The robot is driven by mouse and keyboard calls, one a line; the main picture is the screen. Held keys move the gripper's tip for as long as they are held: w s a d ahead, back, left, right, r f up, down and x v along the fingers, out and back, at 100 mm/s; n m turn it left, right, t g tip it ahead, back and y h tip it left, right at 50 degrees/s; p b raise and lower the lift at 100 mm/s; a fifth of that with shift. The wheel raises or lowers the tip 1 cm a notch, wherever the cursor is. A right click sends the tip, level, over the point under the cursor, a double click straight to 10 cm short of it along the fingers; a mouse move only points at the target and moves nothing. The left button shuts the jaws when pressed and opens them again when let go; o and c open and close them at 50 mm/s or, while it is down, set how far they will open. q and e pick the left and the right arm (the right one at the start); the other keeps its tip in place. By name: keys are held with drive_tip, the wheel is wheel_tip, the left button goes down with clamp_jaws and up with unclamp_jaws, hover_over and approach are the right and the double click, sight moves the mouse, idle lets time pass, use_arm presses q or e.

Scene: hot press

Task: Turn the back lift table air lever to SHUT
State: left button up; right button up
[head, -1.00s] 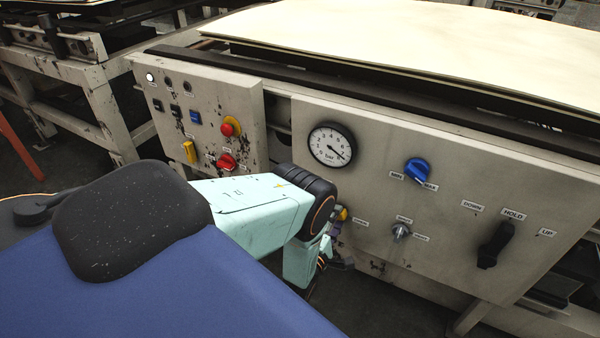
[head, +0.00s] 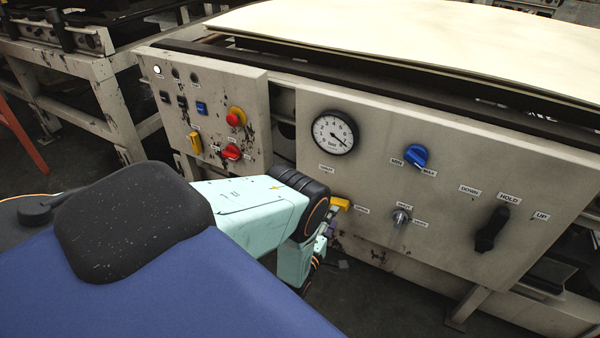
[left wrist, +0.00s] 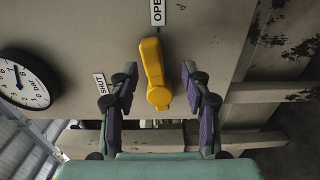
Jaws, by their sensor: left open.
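The yellow lever (head: 341,203) sits on the grey panel below the round gauge, partly behind my left arm. In the left wrist view the lever (left wrist: 152,65) lies between the two fingers of my left gripper (left wrist: 159,72). The fingers are spread, with a visible gap on each side of the lever. Its far end is near the OPEN label (left wrist: 157,12) and its near, rounded end points back toward my gripper. The SHUT label (left wrist: 101,83) is to its left. In the head view my left gripper (head: 327,238) is largely hidden. My right gripper is out of view.
The gauge (head: 334,133), a blue knob (head: 416,156), a small silver valve (head: 401,217) and a black handle (head: 491,230) are on the same panel. A button panel (head: 219,100) stands at left. A pale sheet (head: 430,45) lies above.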

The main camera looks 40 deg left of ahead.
use_arm(q)
drive_tip(key=s+d+r+m+g+h+p, duration=0.1)
drive_tip(key=s+d+r+m+g+p, duration=0.1)
drive_tip(key=s, duration=0.6)
drive_tip(key=s+d+r+m+g+h+p, duration=0.1)
drive_tip(key=s+d+r+m+g+p, duration=0.2)
drive_tip(key=s+m+g, duration=0.4)
drive_tip(key=s+d+r+m+g+h+p, duration=0.1)
drive_tip(key=s+d+m+g+p, duration=0.3)
drive_tip(key=s, duration=0.5)
drive_tip(key=shift+s+d+r+m, duration=0.15)
drive_tip(key=shift+d+r+m, duration=0.55)
drive_tip(key=shift+m, duration=0.4)
